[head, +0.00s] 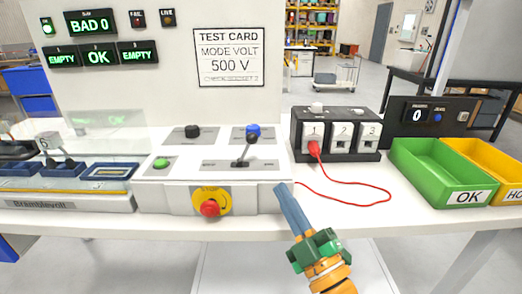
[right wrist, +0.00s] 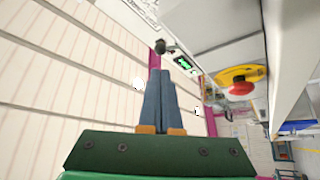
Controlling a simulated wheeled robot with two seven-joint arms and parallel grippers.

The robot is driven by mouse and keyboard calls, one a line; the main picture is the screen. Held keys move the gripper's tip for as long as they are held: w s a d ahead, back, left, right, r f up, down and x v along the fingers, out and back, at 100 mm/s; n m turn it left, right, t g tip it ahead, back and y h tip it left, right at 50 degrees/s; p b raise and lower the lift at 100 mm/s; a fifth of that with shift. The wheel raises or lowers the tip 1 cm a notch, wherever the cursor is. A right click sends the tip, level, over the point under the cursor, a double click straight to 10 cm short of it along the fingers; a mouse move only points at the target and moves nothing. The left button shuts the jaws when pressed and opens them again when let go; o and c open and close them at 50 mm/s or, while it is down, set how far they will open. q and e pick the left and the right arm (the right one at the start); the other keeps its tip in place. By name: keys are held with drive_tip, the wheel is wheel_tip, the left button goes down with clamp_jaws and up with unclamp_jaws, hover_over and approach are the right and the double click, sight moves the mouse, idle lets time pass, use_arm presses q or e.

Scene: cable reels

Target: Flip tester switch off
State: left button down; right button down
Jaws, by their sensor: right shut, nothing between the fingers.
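The tester panel has a lever switch (head: 245,150) with a black ball knob on a grey plate; its stick leans up and slightly right. A blue knob (head: 253,128) sits just behind it, and a black knob (head: 193,131) and a green button (head: 161,163) are to the left. My right gripper (head: 281,190) is shut and empty, its blue fingers beside the tester's front right corner, in front of and right of the lever, apart from it. In the right wrist view the closed fingers (right wrist: 160,75) point up the picture. My left gripper is out of view.
A red emergency stop (head: 210,208) on a yellow disc juts from the tester's front, left of my right gripper. A red cable (head: 355,200) runs from socket 1 of the black socket box (head: 300,137) across the table. A green OK bin (head: 430,172) stands at right.

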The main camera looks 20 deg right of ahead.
sight(252, 141)
drive_tip(key=p+x, duration=0.2)
drive_tip(key=x, duration=0.8)
drive_tip(key=shift+w, duration=0.25)
drive_tip(key=shift+r, duration=0.1)
drive_tip(key=shift+a+r+n+g+y+p, duration=0.15)
drive_tip(key=shift+r+n+g+p, duration=0.1)
drive_tip(key=shift+n+p, duration=0.35)
drive_tip(key=shift+a+r+n+g+y+p, duration=0.1)
drive_tip(key=shift+r+n+g+y+p, duration=0.15)
drive_tip(key=shift+p, duration=0.5)
drive_tip(key=n+g+p, duration=0.1)
drive_tip(key=p, duration=0.2)
drive_tip(key=a+r+n+g+p, duration=0.1)
drive_tip(key=n+p, duration=0.1)
drive_tip(key=p, duration=0.1)
drive_tip(key=a+r+n+g+y+p, duration=0.1)
drive_tip(key=n+p, duration=0.1)
drive_tip(key=p, duration=0.2)
drive_tip(key=shift+w+a+n, duration=0.2)
drive_tip(key=shift+w+n, duration=0.05)
drive_tip(key=shift+w, duration=0.1)
drive_tip(key=shift+a+f+b, duration=0.1)
drive_tip(key=shift+f+b, duration=0.3)
drive_tip(key=shift+f, duration=0.15)
drive_tip(key=shift+w, duration=0.1)
